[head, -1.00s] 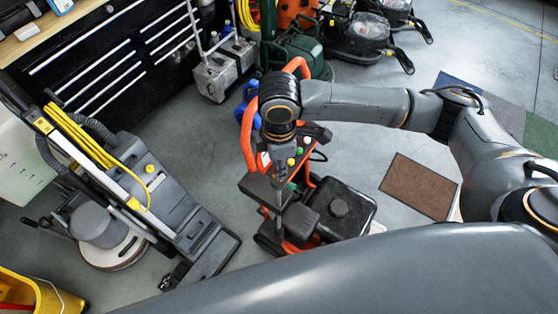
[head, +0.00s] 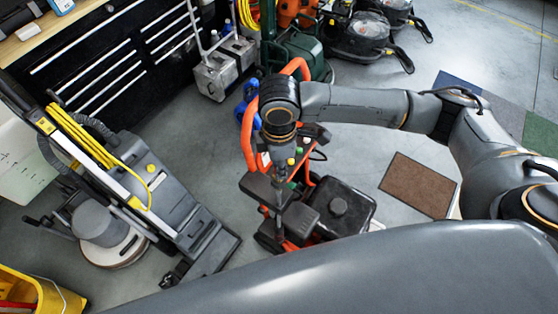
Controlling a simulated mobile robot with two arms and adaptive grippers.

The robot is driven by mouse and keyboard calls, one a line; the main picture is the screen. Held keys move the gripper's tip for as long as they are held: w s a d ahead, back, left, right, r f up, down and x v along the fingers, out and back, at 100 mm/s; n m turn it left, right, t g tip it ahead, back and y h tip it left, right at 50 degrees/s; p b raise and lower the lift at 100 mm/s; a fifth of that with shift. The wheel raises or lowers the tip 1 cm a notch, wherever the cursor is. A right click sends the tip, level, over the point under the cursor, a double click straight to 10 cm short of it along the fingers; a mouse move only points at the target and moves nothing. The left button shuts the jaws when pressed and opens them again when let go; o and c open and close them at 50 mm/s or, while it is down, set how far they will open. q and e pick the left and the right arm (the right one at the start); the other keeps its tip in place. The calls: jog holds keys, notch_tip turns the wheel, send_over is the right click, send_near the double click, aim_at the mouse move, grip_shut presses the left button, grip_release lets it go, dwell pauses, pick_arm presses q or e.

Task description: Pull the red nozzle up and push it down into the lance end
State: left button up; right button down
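A pressure washer with an orange tube frame (head: 248,135) and a black engine (head: 338,208) stands on the floor in the middle of the head view. Its dark panel carries small coloured nozzles, among them a yellow one (head: 291,162) and a white one (head: 307,140). I cannot make out the red nozzle. My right gripper (head: 279,188) points down over the panel beside the coloured nozzles. Its fingers are small and dark, so I cannot tell whether they are open or hold anything. The lance end is not clearly distinguishable. My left gripper is not in view.
A floor machine with a yellow cord (head: 80,140) stands at left, above a yellow bucket (head: 40,295). A black drawer cabinet (head: 100,70) is at upper left. Black vacuums (head: 357,35) stand at the back. A brown mat (head: 419,185) lies on clear floor at right.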

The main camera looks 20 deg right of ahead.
jog(key=shift+f, duration=0.5)
dwell(0.4)
jog(key=c, duration=1.1)
grip_release()
notch_tip(320, 180, up, 12)
